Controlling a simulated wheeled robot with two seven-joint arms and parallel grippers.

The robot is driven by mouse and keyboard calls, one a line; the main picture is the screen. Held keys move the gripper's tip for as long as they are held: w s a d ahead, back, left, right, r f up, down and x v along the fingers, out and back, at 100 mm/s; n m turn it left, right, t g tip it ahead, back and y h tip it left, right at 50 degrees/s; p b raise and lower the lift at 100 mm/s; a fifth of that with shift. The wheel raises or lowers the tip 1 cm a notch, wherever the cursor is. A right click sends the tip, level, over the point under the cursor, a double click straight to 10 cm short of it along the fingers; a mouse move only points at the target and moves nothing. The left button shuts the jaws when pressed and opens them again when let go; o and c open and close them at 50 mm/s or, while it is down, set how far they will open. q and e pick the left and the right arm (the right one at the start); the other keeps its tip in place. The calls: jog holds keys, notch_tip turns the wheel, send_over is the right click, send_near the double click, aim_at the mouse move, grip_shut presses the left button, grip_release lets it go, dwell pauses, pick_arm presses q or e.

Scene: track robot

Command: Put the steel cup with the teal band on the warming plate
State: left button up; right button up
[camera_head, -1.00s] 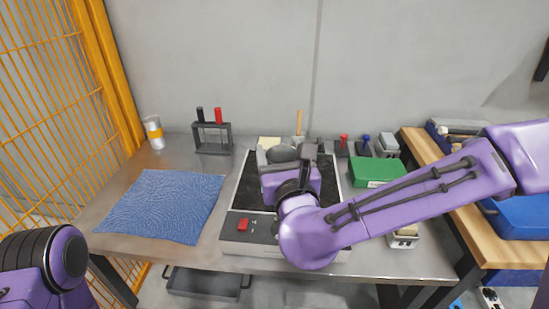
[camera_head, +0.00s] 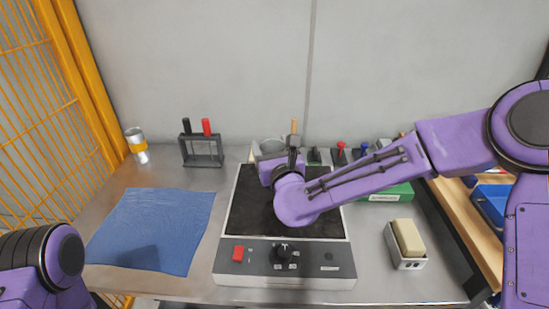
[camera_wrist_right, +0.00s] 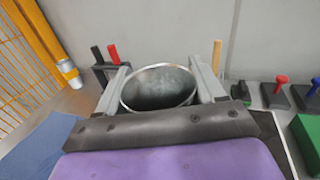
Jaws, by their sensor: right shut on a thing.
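My right gripper (camera_head: 268,148) is at the back of the plate, mostly hidden by my own wrist. In the right wrist view my right gripper (camera_wrist_right: 160,85) is shut on a steel cup (camera_wrist_right: 160,88), a finger on each side of its round rim. The cup's mouth faces the camera, and it looks empty. Its band is hidden, and I cannot tell whether it touches the plate. My left gripper is out of view.
A steel cup with a yellow band (camera_head: 137,147) stands at the back left. A two-handled rack (camera_head: 202,150) stands behind the blue cloth (camera_head: 152,230). A green box (camera_head: 388,194) and a grey holder with a cream block (camera_head: 407,239) are at right.

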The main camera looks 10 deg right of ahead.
jog(key=f, duration=0.4)
jog(key=shift+w+d, duration=0.25)
jog(key=shift+w, duration=0.15)
jog(key=shift+s+f, duration=0.1)
jog(key=shift+f, duration=0.1)
jog(key=o, duration=1.3)
jog(key=shift+r, duration=0.35)
jog(key=s+b, duration=0.2)
jog(key=s, duration=1)
jog(key=shift+d+f, duration=0.15)
jog(key=shift+d, duration=0.1)
